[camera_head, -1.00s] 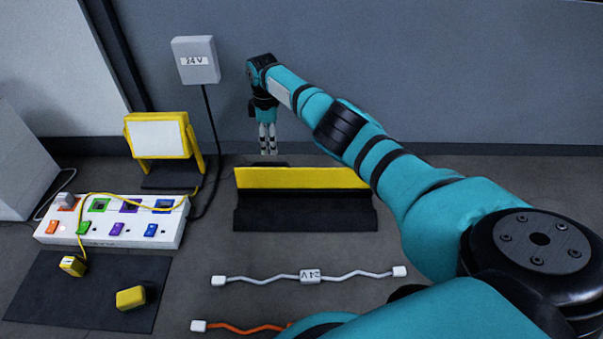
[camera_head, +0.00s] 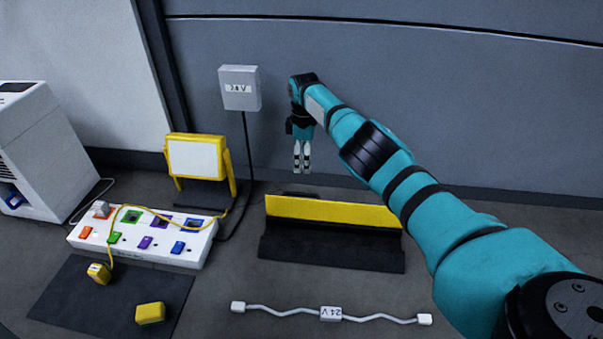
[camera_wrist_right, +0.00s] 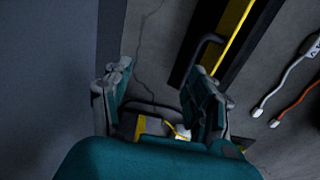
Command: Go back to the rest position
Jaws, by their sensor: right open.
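My right gripper (camera_head: 302,168) hangs pointing down in front of the grey wall, above the far edge of the yellow and black stand (camera_head: 330,214). In the right wrist view its two fingers (camera_wrist_right: 165,105) are apart with nothing between them. My right arm reaches in from the lower right of the head view. My left gripper is in neither view.
A power strip (camera_head: 128,246) with coloured switches lies at the left, beside a dark mat (camera_head: 75,301) with yellow plugs. A yellow lamp (camera_head: 196,158), a 24 V wall box (camera_head: 239,88) and a white cable (camera_head: 331,314) also show. A white cabinet (camera_head: 35,150) stands far left.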

